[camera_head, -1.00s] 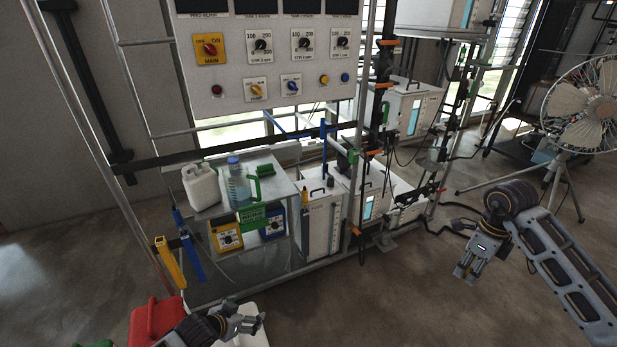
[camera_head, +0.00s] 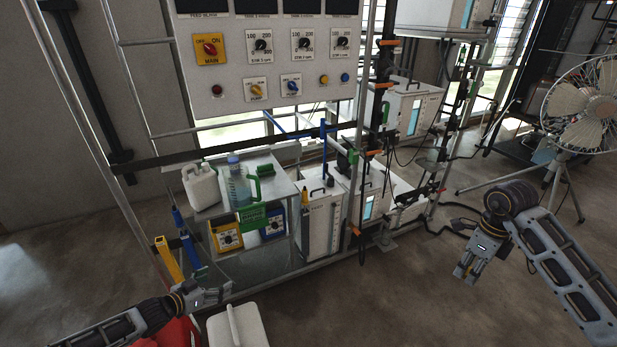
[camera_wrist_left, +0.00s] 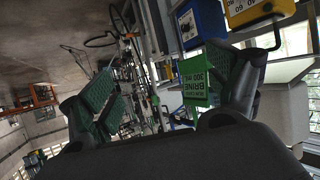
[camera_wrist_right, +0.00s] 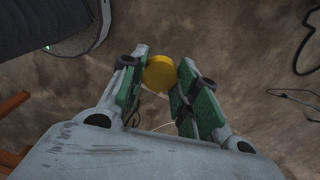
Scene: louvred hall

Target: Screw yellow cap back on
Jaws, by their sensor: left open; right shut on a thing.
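The yellow cap (camera_wrist_right: 160,73) is a round disc between the fingertips of my right gripper (camera_wrist_right: 160,80), which is shut on it. In the head view my right gripper (camera_head: 466,272) hangs over bare floor at the right; the cap cannot be made out there. My left gripper (camera_head: 205,292) is open and empty at lower left, in front of the rack; its spread fingers show in the left wrist view (camera_wrist_left: 165,85). A white container (camera_head: 240,328) stands below and right of it, cut by the frame edge. Its opening cannot be made out.
A metal shelf (camera_head: 279,183) holds a white jug (camera_head: 201,188) and a clear blue-capped bottle (camera_head: 238,188) with a green handle. A red container (camera_head: 180,333) lies partly behind my left arm. A fan (camera_head: 590,105) stands far right.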

